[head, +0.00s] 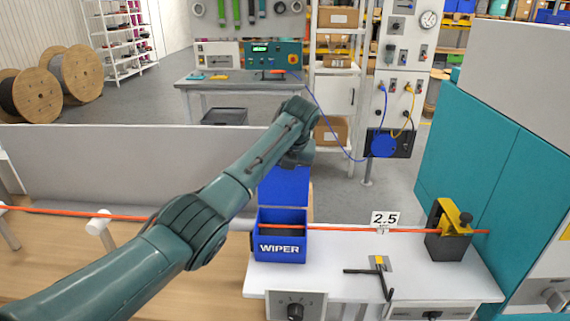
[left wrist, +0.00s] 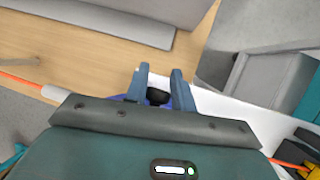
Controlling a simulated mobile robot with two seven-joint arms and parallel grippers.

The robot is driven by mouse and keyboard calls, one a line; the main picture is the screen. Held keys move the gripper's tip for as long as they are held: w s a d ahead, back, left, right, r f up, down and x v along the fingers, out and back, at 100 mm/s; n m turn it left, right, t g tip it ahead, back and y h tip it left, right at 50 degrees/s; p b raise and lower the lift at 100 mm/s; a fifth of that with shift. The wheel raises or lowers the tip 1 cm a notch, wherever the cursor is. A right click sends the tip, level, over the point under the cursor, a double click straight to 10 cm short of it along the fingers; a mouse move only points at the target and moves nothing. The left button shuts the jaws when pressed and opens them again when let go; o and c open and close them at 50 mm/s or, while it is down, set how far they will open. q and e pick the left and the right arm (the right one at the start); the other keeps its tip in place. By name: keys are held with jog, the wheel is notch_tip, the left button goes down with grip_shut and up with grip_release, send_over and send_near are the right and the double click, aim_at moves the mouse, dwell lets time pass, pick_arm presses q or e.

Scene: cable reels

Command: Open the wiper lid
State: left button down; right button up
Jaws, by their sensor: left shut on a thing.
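The blue wiper box (head: 280,247), marked WIPER, sits on the white bench with the orange cable running through it. Its blue lid (head: 285,187) stands raised, roughly upright, at the back of the box, and the box's inside shows dark. My left arm reaches over from the left, and my left gripper (left wrist: 160,84) is at the raised lid. In the left wrist view its two fingers are on either side of a black knob (left wrist: 157,96), with blue surface behind. The fingertips are hidden behind my wrist in the head view. My right gripper is not in view.
The orange cable (head: 345,230) runs across the bench, past a 2.5 sign (head: 384,219), to a black and yellow clamp (head: 448,232). A black T-shaped tool (head: 372,272) lies in front. A grey panel (head: 120,160) stands behind; a teal cabinet (head: 490,150) bounds the right.

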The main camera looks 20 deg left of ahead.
pick_arm(q)
jog(key=shift+d+f, duration=0.1)
jog(key=shift+f, duration=0.2)
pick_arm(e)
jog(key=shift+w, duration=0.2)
pick_arm(q)
jog(key=shift+f+g, duration=0.1)
jog(key=shift+g, duration=0.2)
jog(key=c, duration=1.2)
grip_release()
jog(key=shift+r, duration=0.25)
notch_tip(320, 180, up, 12)
jog(key=b, duration=0.2)
send_over(294, 189)
jog(key=shift+f, duration=0.1)
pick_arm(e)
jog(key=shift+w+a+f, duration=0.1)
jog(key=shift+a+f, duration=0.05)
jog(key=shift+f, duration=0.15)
